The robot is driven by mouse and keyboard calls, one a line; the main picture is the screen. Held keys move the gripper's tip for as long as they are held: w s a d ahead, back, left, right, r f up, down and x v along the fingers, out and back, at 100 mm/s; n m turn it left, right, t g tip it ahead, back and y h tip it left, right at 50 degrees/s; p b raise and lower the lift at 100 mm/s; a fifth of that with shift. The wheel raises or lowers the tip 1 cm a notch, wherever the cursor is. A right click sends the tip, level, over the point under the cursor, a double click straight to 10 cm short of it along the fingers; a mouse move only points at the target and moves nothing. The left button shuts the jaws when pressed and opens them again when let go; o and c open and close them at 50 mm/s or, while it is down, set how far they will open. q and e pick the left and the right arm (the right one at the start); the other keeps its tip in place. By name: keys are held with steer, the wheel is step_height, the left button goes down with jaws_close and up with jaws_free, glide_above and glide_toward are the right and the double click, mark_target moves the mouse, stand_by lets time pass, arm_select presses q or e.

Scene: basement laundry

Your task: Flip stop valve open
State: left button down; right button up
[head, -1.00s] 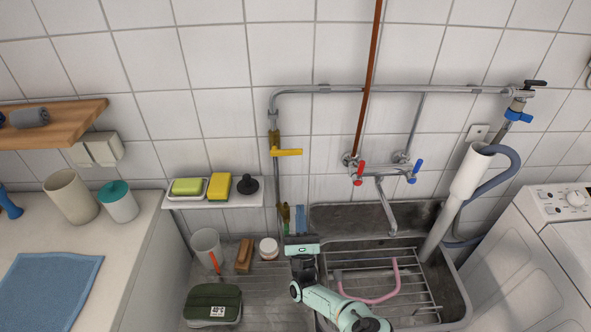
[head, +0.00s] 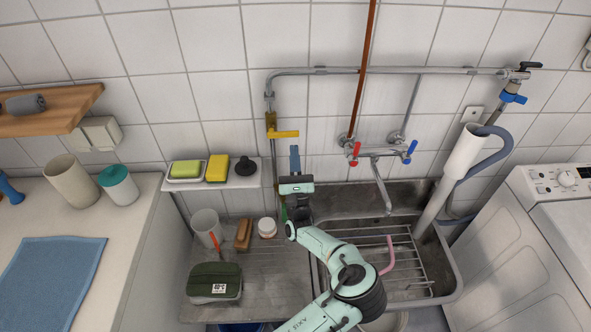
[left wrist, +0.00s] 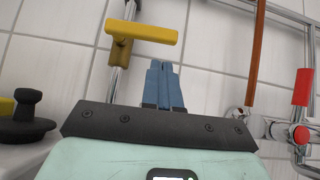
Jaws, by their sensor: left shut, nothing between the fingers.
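The stop valve has a yellow lever (head: 284,134) on a vertical pipe on the tiled wall, above the sink's left part. The lever points sideways to the right, across the pipe. It also shows in the left wrist view (left wrist: 148,33), at the upper left, just beyond the fingertips. My left gripper (head: 295,152) is below and slightly right of the lever, with its blue fingers pointing up. In the left wrist view its fingers (left wrist: 164,68) are together and empty, and I see no contact with the lever. My right gripper is out of view.
A small shelf (head: 215,182) with sponges and a black plug is left of the pipe. Taps with red (head: 356,153) and blue (head: 410,151) handles are to the right. A blue-handled valve (head: 513,97) is at the far right. The wall around the lever is mostly clear.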

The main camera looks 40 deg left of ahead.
arm_select(q)
step_height(320, 180, up, 2)
steer(key=shift+r, duration=0.15)
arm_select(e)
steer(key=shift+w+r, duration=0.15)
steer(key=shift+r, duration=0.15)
